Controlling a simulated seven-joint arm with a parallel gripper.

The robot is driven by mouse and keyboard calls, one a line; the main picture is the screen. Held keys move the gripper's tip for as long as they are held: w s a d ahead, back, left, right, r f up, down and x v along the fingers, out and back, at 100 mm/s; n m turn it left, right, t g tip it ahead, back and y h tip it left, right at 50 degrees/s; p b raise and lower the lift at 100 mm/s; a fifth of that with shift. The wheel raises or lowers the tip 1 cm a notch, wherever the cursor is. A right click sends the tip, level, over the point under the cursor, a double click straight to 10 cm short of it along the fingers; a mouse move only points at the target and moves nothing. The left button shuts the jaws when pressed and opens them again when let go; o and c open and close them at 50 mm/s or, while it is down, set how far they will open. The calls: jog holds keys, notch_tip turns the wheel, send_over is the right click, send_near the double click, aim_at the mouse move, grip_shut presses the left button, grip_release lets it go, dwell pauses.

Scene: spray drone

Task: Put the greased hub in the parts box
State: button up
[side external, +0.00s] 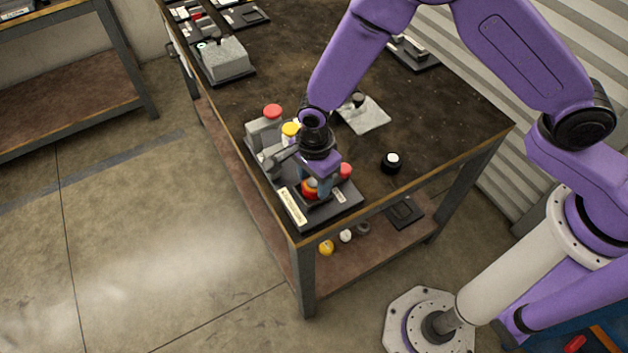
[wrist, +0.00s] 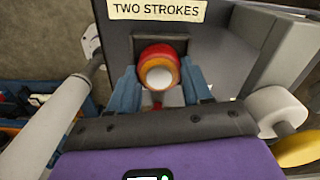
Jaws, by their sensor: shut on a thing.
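My gripper (side external: 316,186) points down over the front of the dark workbench (side external: 450,125), at a grey and black fixture (side external: 264,133). In the wrist view its blue fingers (wrist: 160,88) are shut on a round red-orange piece with a pale round top (wrist: 160,74). The piece sits at a dark square recess beneath a label reading "TWO STROKES" (wrist: 157,11). I take this piece to be the hub; I cannot see grease on it. Its lower part is hidden. I cannot tell which container is the parts box.
Red (side external: 272,111) and yellow (side external: 290,129) caps stand on the fixture close to my wrist. A black cylinder with a white top (side external: 391,161) stands to the right. A light plate (side external: 364,117) lies behind. The bench's middle is mostly clear.

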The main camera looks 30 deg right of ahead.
aim_at(315, 183)
jog(key=shift+r, duration=0.55)
notch_tip(315, 183, up, 2)
jog(key=shift+s+r, duration=0.1)
jog(key=shift+r, duration=0.05)
jog(key=s+d+r, duration=0.9)
jog(key=s, duration=0.1)
jog(key=w+n, duration=0.2)
jog(key=w, duration=1.4)
jog(key=w+d+f+n, duration=0.2)
jog(key=w+d+f, duration=0.2)
jog(key=w+d, duration=0.95)
jog(key=f, duration=0.3)
jog(key=w+a+f, duration=0.1)
jog(key=f, duration=0.2)
jog(key=w+f, duration=0.1)
jog(key=f, duration=0.2)
jog(key=shift+a+f, duration=0.25)
jog(key=shift+s+f, duration=0.1)
